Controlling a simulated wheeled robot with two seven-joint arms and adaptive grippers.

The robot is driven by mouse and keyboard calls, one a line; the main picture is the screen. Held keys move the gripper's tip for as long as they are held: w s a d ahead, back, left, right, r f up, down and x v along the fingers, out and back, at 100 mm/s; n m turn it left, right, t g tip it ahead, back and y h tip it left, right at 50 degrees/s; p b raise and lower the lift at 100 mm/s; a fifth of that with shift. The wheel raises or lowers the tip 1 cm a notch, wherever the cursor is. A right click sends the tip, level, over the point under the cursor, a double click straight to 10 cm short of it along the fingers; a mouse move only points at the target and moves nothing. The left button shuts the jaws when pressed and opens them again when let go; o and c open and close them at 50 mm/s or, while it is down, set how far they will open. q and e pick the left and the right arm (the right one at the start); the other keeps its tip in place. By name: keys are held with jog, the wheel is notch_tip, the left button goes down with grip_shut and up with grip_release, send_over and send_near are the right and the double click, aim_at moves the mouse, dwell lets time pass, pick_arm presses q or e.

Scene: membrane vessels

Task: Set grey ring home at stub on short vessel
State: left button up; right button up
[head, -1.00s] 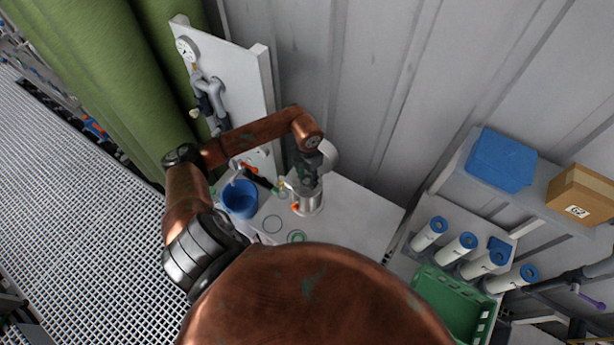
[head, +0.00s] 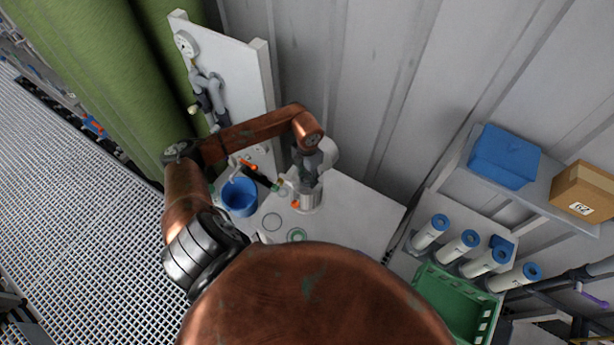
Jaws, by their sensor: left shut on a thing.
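The short vessel (head: 311,199) is a silvery cylinder standing upright on the pale bench, with an orange part low on its left side. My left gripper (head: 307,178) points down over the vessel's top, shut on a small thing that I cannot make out. The fingers and the vessel's top overlap, so the stub and any contact there are hidden. A thin dark grey ring (head: 271,222) lies flat on the bench left of the vessel. A thicker green ring (head: 297,235) lies in front of the vessel. My right gripper is not in view.
A blue cup (head: 240,197) stands left of the vessel. A white panel (head: 232,75) with a gauge and pipework rises behind it. At right are several blue-capped white cylinders, a green crate (head: 425,283) and a shelf with boxes. The bench right of the vessel is clear.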

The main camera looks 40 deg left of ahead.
pick_arm(q)
jog(key=o, duration=0.9)
jog(key=shift+r, duration=0.1)
notch_tip(320, 180, up, 12)
dwell(0.3)
dwell(0.5)
